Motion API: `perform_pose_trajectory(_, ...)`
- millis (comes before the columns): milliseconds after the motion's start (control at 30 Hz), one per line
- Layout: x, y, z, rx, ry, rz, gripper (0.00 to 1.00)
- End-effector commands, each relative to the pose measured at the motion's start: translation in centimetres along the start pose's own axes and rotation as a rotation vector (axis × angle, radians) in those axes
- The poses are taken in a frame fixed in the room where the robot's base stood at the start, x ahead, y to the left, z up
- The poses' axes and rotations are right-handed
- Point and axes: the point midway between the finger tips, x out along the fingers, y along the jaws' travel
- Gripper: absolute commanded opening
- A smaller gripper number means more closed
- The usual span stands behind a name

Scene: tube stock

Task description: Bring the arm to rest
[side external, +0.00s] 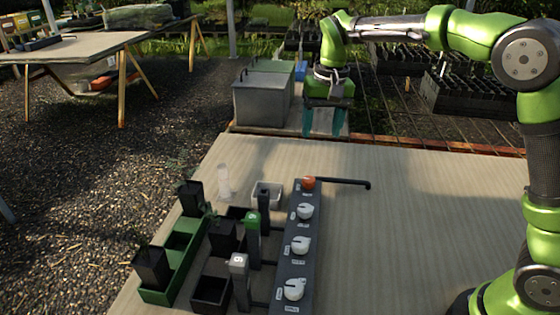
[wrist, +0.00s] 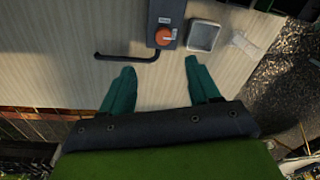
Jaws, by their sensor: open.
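My gripper (side external: 322,122) hangs pointing down above the far edge of the table, with its two teal fingers apart and nothing between them. In the wrist view the fingers of my gripper (wrist: 160,85) are also spread, with only bare table between them. The arm is raised and reaches across from its base at the right. The gripper is clear of everything on the table top (side external: 420,210).
A dark strip (side external: 299,250) carries white knobs and an orange knob (side external: 308,182), with a black bent pipe (side external: 345,182) beside it. The table's right is clear.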

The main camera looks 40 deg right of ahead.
Motion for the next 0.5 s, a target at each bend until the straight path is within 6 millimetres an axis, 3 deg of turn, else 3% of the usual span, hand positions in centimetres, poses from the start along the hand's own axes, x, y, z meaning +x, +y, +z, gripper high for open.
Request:
perform_pose_trajectory(267,-2.5,4.3,8.3,-0.094,0.138,-0.182,0.61)
perform_pose_trajectory(500,-2.5,7.8,15.7,-0.127,0.293,-0.29,0.61)
